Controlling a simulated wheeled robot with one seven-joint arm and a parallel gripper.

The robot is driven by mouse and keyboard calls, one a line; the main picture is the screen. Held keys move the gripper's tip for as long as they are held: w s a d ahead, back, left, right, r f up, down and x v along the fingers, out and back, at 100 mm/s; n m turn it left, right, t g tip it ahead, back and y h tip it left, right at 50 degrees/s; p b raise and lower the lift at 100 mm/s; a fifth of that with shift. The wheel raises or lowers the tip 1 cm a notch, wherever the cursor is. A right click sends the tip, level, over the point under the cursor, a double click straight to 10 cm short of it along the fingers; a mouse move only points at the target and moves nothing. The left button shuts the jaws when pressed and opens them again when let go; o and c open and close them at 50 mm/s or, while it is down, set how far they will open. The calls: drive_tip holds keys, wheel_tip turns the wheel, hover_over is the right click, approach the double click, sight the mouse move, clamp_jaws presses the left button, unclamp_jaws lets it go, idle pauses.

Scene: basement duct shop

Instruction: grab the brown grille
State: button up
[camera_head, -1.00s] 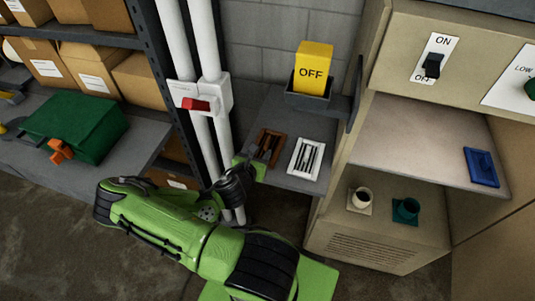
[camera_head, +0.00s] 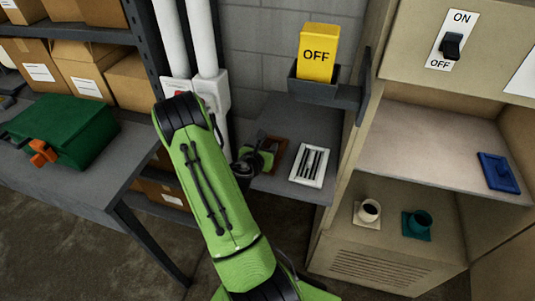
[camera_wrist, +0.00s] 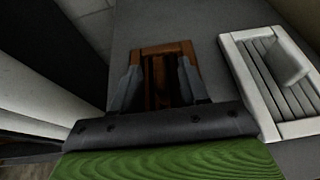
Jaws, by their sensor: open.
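The brown grille (camera_head: 279,151) lies on a small grey shelf, partly hidden behind my gripper in the head view. In the wrist view the brown grille (camera_wrist: 176,50) lies straight ahead, with its frame and slats showing between and beyond the fingers. My gripper (camera_wrist: 162,80) is open, with one finger on each side of the grille's middle. It holds nothing. In the head view my gripper (camera_head: 262,158) is at the shelf's left part, over the near side of the grille. I cannot tell whether the fingers touch it.
A white grille (camera_head: 312,165) lies right of the brown one on the grey shelf (camera_head: 290,186); it also shows in the wrist view (camera_wrist: 272,85). White pipes (camera_head: 206,45) stand close on the left. A yellow OFF block (camera_head: 318,52) sits in a holder above.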

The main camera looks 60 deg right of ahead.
drive_tip(key=shift+x, duration=1.15)
drive_tip(key=shift+a, duration=0.1)
clamp_jaws()
